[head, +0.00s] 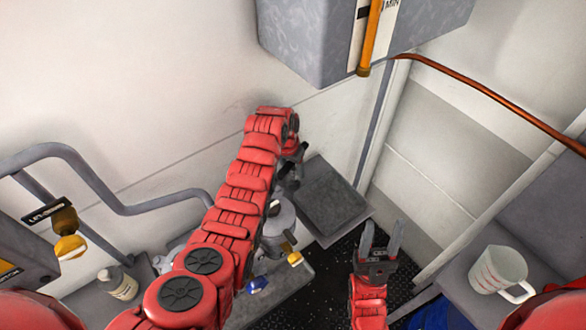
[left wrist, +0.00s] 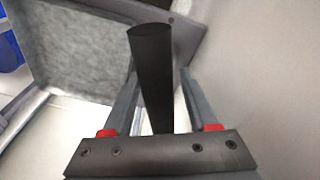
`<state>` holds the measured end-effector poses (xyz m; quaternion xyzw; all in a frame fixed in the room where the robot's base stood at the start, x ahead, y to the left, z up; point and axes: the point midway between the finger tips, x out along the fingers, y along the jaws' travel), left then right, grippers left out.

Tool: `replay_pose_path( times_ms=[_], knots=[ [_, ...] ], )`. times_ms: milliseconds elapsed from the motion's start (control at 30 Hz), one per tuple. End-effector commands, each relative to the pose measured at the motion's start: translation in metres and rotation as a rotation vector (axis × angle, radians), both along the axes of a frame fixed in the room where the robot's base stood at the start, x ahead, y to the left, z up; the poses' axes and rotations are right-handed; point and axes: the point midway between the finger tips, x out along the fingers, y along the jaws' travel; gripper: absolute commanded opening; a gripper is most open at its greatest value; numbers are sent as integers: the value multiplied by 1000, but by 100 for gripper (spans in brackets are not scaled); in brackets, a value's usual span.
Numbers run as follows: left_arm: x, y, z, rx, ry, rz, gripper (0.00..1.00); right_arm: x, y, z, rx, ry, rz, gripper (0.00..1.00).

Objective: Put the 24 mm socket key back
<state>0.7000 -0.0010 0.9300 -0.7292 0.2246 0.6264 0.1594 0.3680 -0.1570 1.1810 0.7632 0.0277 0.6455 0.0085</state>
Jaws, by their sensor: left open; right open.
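In the left wrist view a dark round bar (left wrist: 152,75) lies between the two fingers of my left gripper (left wrist: 159,78). Gaps show on both sides of the bar, so the gripper is open around it or behind it. I cannot tell whether this bar is the 24 mm socket key; no size mark shows.
The grey tray (head: 330,200) looks empty where visible. A grey tank (head: 310,40) with an orange gauge tube (head: 370,35) hangs above. A measuring jug (head: 498,270) stands on a ledge at right. A bottle (head: 118,283) and grey pipe (head: 150,208) are at left.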

Motion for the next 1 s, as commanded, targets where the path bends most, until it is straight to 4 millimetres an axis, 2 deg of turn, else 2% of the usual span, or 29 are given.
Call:
replay_pose_path(
  times_ms=[167, 400, 600, 1000],
  knots=[
    [0, 2, 12, -1, -4, 0, 59, 0, 0, -9, 0, 0, 0, 50],
    [-4, 7, 46, -1, -7, 1, 59, 0, 0, -25, 0, 0, 0, 50],
    [-7, 9, 69, -1, -3, 1, 59, 0, 0, -29, 0, 0, 0, 50],
    [-9, 10, 72, 0, 0, 0, 59, 0, 0, -29, 0, 0, 0, 50]
  ],
)
